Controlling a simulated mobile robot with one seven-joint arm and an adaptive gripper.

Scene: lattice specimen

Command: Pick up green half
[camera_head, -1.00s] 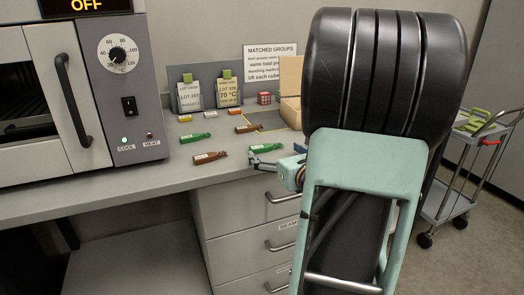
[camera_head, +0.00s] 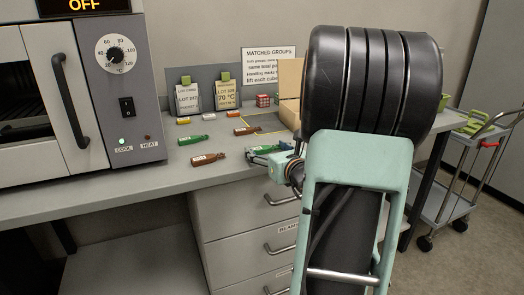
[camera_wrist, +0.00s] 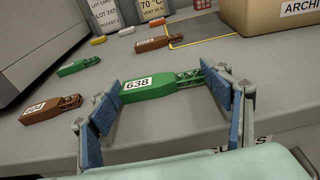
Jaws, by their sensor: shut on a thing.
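A green half labelled 638 (camera_wrist: 150,90) lies lengthwise between the blue pads of my gripper (camera_wrist: 164,92) in the wrist view. My gripper is shut on its two ends, the solid block end and the open lattice end. It appears at or just above the grey bench; I cannot tell whether it touches. In the head view my gripper (camera_head: 268,153) is near the bench's front edge, and the held green half (camera_head: 267,149) is partly hidden by it. Another green half (camera_head: 192,139) lies farther back; it also shows in the wrist view (camera_wrist: 77,66).
A brown half labelled 604 (camera_wrist: 46,107) lies left of my gripper. Another brown half (camera_wrist: 153,44) lies behind, by a yellow-outlined area. A cardboard box (camera_wrist: 270,15) stands at back right. Lot cards (camera_head: 188,97) stand behind; an oven (camera_head: 125,90) is at left.

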